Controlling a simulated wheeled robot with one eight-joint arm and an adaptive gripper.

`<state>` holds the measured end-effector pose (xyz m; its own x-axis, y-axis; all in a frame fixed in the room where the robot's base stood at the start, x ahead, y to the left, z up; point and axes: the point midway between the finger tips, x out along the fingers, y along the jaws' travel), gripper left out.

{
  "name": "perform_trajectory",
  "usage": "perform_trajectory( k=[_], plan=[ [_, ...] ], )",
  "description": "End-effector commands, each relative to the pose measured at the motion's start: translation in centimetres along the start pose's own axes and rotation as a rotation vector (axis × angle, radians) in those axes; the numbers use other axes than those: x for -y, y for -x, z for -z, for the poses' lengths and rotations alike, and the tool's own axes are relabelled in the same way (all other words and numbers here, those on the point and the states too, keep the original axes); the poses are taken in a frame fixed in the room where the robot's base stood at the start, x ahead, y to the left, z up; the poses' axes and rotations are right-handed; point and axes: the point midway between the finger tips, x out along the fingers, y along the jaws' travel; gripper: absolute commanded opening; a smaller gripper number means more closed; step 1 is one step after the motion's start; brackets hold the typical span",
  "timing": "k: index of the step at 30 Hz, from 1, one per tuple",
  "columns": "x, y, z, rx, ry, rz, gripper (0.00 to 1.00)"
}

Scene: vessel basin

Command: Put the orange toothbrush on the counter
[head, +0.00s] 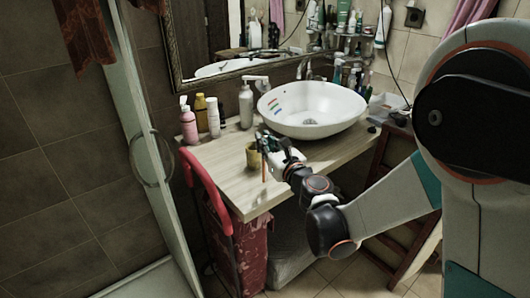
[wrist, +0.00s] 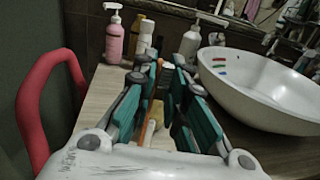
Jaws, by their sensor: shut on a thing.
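The orange toothbrush (head: 264,166) hangs roughly upright from my gripper (head: 268,142), above the front left part of the wooden counter (head: 234,178). In the wrist view my gripper (wrist: 163,72) has its teal and grey fingers on either side of the toothbrush (wrist: 152,106), which runs lengthwise between them. My gripper is shut on it; the exact contact is partly hidden by the fingers. A yellowish cup (head: 253,159) stands on the counter beside the toothbrush in the head view. Whether the toothbrush's lower end touches the counter cannot be told.
A white basin (head: 345,123) with coloured strips on its inner wall stands right of my gripper. A pink pump bottle (head: 188,125), yellow bottle (head: 201,113) and white dispenser (head: 246,106) stand at the back left. A red curved bar (head: 205,181) rises beside the counter's left edge.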

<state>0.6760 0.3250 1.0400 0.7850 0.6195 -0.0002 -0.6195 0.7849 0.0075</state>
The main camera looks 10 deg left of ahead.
Motion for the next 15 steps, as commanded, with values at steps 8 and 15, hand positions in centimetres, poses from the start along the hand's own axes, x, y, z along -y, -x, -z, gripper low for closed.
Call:
perform_trajectory(
  k=[8, 15],
  plan=[
    [0.0, 0.0, 2.3, 0.0, 0.0, 0.0, 0.01],
    [0.0, 0.0, 2.5, 0.0, 0.0, 0.0, 0.01]
  ],
)
